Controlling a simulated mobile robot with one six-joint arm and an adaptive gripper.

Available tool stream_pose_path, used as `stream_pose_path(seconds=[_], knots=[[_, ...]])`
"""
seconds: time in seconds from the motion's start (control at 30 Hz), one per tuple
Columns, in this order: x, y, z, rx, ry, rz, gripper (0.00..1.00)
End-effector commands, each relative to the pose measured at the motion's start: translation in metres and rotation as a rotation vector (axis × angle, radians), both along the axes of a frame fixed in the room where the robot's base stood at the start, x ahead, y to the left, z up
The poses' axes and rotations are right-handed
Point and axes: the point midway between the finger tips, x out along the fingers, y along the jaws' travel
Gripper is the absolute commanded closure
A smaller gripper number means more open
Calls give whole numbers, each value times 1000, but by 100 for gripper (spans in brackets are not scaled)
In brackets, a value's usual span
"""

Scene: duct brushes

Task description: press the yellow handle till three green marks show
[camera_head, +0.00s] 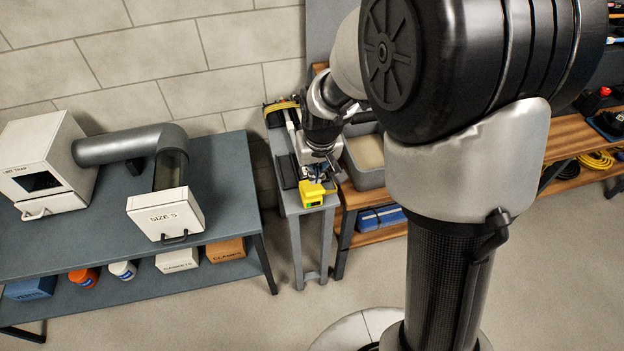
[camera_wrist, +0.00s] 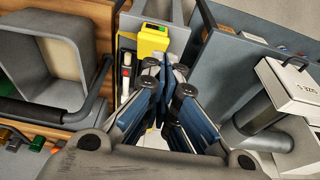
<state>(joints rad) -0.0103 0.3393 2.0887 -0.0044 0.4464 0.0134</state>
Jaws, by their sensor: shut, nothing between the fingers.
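The yellow handle (camera_head: 312,190) is a small yellow block at the front end of a narrow grey stand. In the wrist view it shows (camera_wrist: 152,44) at the top centre. A small green patch (camera_head: 310,204) shows on its front face; it is too small to count separate marks. My gripper (camera_head: 318,172) is just behind the handle, pointing down. In the wrist view my shut, empty fingertips (camera_wrist: 168,72) lie just below and right of the yellow block. I cannot tell whether they touch it.
A grey bin (camera_head: 364,160) stands on the wooden bench right of the stand. At left, a blue-grey table (camera_head: 100,230) carries a duct pipe (camera_head: 120,145), a white box (camera_head: 40,160) and a "SIZE S" drawer (camera_head: 166,214). Floor in front is clear.

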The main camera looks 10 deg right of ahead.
Motion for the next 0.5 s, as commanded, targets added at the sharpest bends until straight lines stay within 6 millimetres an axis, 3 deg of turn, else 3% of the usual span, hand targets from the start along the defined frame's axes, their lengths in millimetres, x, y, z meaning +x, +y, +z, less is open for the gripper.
stream_pose_path(seconds=[0.03, 0.2, 0.5], knots=[[13, 2, 13, 0, 6, 1, 100], [39, 4, 33, 0, 32, 0, 100], [47, 5, 38, -1, 42, -1, 100]])
